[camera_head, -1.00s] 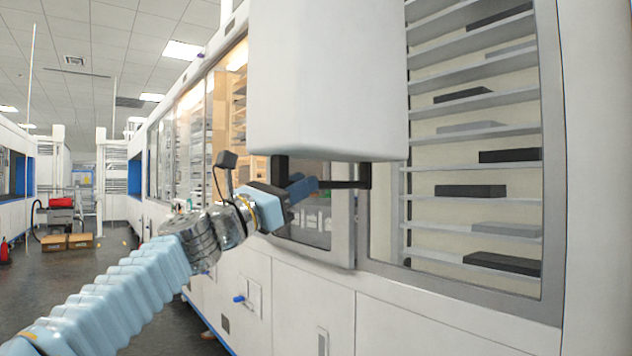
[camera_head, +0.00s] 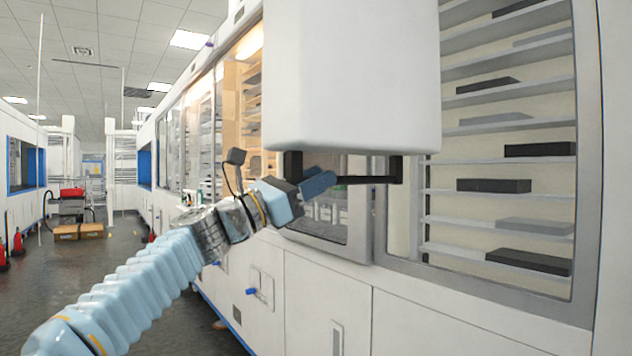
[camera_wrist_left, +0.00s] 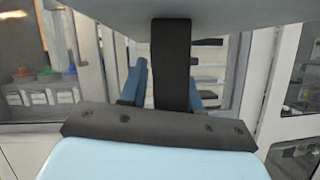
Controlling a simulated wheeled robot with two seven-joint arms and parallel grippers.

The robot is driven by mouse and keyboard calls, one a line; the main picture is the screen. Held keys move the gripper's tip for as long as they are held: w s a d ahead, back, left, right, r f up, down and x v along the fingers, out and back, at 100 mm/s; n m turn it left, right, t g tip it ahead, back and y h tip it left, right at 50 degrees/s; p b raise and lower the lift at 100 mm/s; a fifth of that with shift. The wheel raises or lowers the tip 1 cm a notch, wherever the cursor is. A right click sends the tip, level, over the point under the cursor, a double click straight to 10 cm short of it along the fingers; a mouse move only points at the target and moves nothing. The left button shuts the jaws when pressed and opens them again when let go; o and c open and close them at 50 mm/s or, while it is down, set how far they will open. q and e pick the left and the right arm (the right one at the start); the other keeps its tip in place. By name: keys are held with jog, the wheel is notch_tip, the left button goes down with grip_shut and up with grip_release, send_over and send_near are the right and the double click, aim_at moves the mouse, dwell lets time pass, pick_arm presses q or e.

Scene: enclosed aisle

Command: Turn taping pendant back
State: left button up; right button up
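The pendant (camera_head: 350,75) is a large white box hanging in front of the cabinet wall. A black U-shaped handle (camera_head: 370,180) is fixed under it. My left gripper (camera_head: 322,182) reaches the handle's left end from the left, its blue fingers at the bar. In the left wrist view, the black handle post (camera_wrist_left: 170,65) comes down from the pendant's pale underside (camera_wrist_left: 200,8) and stands between the two blue fingers (camera_wrist_left: 168,85). A narrow gap shows beside the left finger; the post partly covers the right one. My right gripper is out of view.
White cabinets with a glazed shelf bay (camera_head: 500,190) stand close behind the pendant. A blue-handled latch (camera_head: 252,291) is on a lower panel. The aisle floor (camera_head: 120,250) is open at the left, with cardboard boxes (camera_head: 78,231) and a red extinguisher (camera_head: 17,243) farther off.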

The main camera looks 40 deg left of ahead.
pick_arm(q)
jog(key=shift+o, duration=0.9)
jog(key=shift+f, duration=0.1)
jog(key=shift+s+f, duration=0.1)
jog(key=shift+s, duration=0.05)
jog(key=b+v, duration=0.1)
jog(key=v, duration=1.2)
jog(key=shift+s, duration=0.15)
jog(key=shift+a, duration=0.1)
